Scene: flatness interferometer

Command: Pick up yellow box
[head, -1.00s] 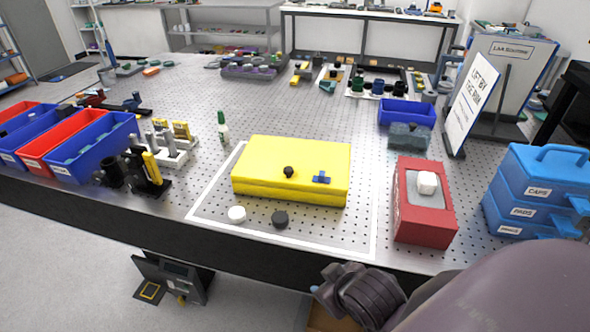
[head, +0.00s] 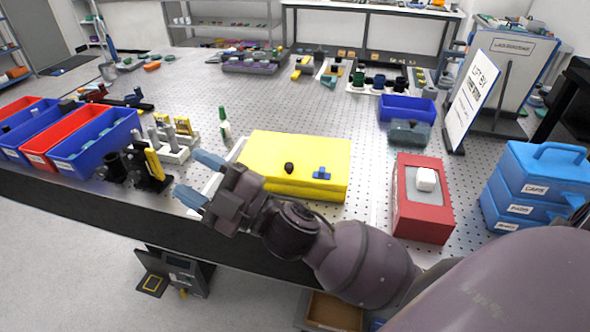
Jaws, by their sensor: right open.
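The yellow box (head: 305,155) lies flat on the perforated metal table inside a white outline. A small black knob (head: 289,168) and a blue cross-shaped piece (head: 321,173) are on its top. My right gripper (head: 200,178) is open and empty, its two blue-tipped fingers spread and pointing left. It is at the table's front edge, left of the yellow box's front left corner, and does not hold it. My right arm covers the front part of the white outline. My left gripper is not in view.
A red box (head: 423,230) stands to the right, with blue stacked cases (head: 537,185) beyond. Blue and red bins (head: 95,147) and black fixtures (head: 150,170) stand at the left. A small green-and-white bottle (head: 225,128) stands behind my gripper.

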